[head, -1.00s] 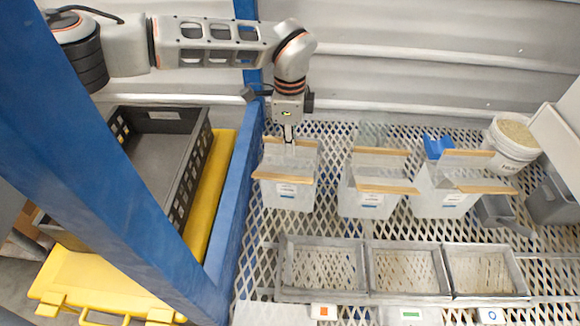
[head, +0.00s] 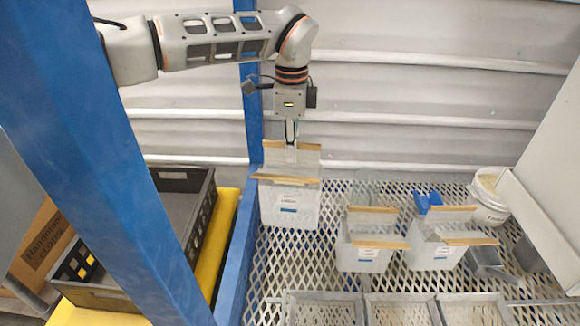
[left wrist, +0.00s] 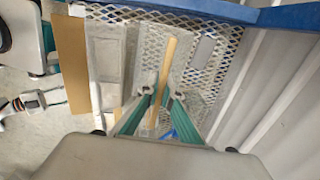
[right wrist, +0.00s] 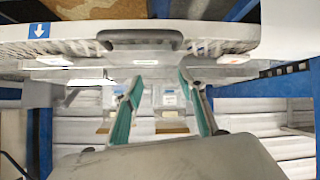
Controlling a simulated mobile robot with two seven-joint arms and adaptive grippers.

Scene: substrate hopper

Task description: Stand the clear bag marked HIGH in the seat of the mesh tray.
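The leftmost clear bag (head: 290,203), with tan strips along its top edges, hangs upright from my left gripper (head: 291,150). The fingers are shut on its rear top edge, and the bag appears raised above the mesh surface. Its label is too small to read. The left wrist view shows the fingertips (left wrist: 162,93) with a tan strip (left wrist: 168,68) between them. Three framed mesh compartments, one at left (head: 323,308), stand at the front, partly cut off by the picture edge. My right gripper (right wrist: 160,82) is open and empty, facing a pale edge.
Two more clear bags, a middle one (head: 363,257) and a right one (head: 434,255), stand on the mesh bench (head: 330,215). A white bucket (head: 490,195) and grey scoop (head: 490,265) are at right. A blue post (head: 110,160) and black crate (head: 185,180) are at left.

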